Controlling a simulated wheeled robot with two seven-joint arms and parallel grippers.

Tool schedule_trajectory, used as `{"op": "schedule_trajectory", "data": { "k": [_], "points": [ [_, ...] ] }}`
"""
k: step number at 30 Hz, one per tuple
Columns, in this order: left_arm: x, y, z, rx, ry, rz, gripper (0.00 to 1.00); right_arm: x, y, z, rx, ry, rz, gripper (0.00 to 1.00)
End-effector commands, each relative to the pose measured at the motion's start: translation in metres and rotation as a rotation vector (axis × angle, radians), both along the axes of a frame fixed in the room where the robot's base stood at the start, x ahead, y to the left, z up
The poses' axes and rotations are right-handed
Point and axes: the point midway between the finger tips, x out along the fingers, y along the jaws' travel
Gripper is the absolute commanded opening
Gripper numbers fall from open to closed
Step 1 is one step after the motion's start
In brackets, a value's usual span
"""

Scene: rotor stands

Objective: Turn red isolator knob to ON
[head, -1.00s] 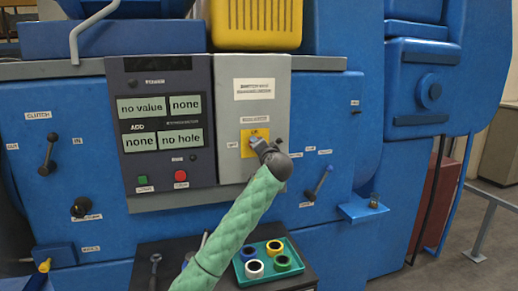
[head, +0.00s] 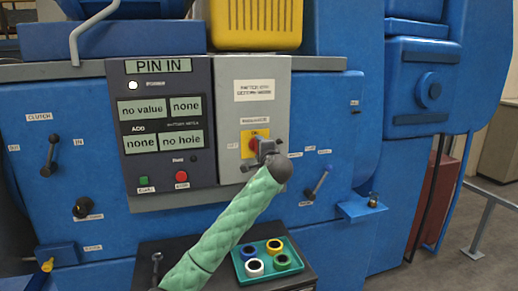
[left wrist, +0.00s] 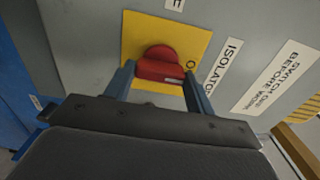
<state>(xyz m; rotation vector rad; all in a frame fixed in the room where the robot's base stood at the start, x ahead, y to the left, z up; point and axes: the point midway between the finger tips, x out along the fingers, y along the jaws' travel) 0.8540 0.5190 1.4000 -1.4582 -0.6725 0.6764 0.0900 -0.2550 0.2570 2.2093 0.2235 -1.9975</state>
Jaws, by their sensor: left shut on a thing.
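The red isolator knob (head: 253,144) sits on a yellow plate (head: 247,153) on the grey panel; my gripper partly covers it in the head view. In the left wrist view the knob (left wrist: 160,65) shows between the two fingers of my left gripper (left wrist: 158,75), against the yellow plate (left wrist: 135,30). My left gripper (head: 259,146) is shut on the knob, its arm reaching up from below. The display above the dark panel reads "PIN IN" (head: 158,66), and a white lamp (head: 154,86) below it is lit. My right gripper is not in view.
Left of the grey panel is a dark panel with readouts and green (head: 143,181) and red (head: 181,177) buttons. A lever (head: 319,182) projects to the right of my gripper. A green tray (head: 247,280) with several coloured rings is below.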

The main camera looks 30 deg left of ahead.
Motion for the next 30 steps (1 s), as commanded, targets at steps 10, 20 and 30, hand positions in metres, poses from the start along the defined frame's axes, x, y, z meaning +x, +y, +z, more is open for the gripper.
{"op": "schedule_trajectory", "data": {
  "k": [10,20,30],
  "points": [
    [0.0004,-0.0012,-0.0016,0.006,0.009,-0.002,0.32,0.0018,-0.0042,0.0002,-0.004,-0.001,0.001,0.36],
    [0.0002,-0.0007,-0.0012,0.006,0.008,-0.001,0.76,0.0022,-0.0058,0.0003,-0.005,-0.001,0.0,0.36],
    [-0.0052,-0.0074,-0.0033,0.005,0.007,-0.001,0.76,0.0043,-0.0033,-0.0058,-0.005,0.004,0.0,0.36]
  ]
}}
